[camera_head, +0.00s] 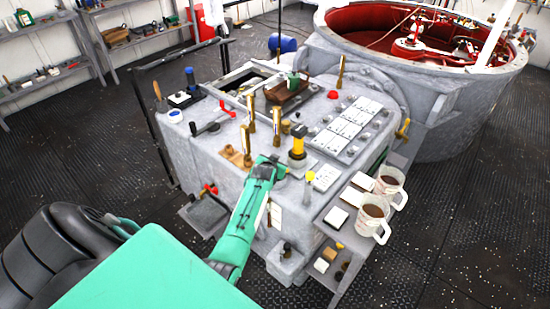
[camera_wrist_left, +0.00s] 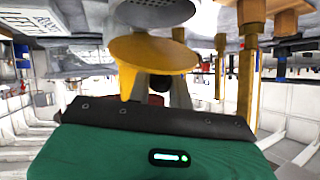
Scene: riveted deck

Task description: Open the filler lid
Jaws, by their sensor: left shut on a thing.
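A round yellow lid-like part (camera_wrist_left: 155,55) fills the middle of the left wrist view, with a lip hanging at its left side. It looks like the filler lid, under a grey perforated disc (camera_wrist_left: 152,10). My left gripper (camera_wrist_left: 161,92) has its grey fingers at the yellow part, closed around a small dark piece just below it. The exact grip point is hidden there. My right gripper is out of view.
Tall brass levers (camera_head: 277,120) rise close beyond the gripper. White key panels (camera_head: 345,130) lie to the right. Two mugs (camera_head: 371,217) stand on a side shelf at the right. A large red-lined vat (camera_head: 410,45) stands behind. Dark floor is clear at right.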

